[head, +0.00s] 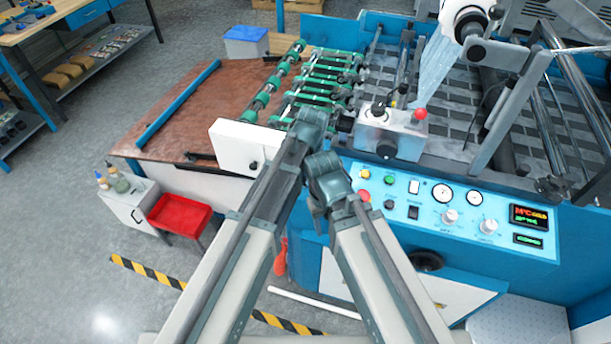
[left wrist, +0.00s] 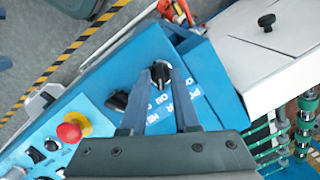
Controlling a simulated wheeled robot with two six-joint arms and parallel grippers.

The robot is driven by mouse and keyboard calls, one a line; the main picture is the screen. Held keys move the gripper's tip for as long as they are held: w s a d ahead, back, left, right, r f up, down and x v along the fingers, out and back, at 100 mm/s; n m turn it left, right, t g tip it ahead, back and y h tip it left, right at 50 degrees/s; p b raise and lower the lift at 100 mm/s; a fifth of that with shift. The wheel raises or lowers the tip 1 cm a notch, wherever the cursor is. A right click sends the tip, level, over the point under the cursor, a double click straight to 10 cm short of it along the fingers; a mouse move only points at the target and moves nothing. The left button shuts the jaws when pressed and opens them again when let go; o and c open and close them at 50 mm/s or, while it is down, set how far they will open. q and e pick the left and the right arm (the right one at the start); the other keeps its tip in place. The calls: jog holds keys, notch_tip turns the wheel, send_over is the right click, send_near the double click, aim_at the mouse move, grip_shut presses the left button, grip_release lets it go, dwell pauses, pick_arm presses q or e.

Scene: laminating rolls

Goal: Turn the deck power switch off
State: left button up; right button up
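In the left wrist view, a black rotary switch knob (left wrist: 160,72) sits on the blue panel beside white lettering, partly legible as power, off and on. My left gripper (left wrist: 161,68) is open, with its two dark fingers on either side of this knob at its level. I cannot tell whether they touch it. A second black knob (left wrist: 117,100) is just left of the fingers. In the head view these knobs are hidden behind my arm links. My right gripper cannot be made out.
A red emergency button (left wrist: 70,131) on a yellow base is left of the knobs. The blue control panel (head: 408,240) carries gauges and displays. A red tray (head: 180,213) stands left, over open floor.

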pick_arm(q)
grip_shut()
jog(key=n+h, duration=0.1)
jog(key=n, duration=0.5)
jog(key=shift+a, duration=0.1)
jog(key=n+h, duration=0.1)
jog(key=n, duration=0.4)
jog(key=shift+s+a+g, duration=0.1)
jog(key=shift+g, duration=0.2)
jog(key=shift+n, duration=0.4)
jog(key=shift+o, duration=1.7)
grip_release()
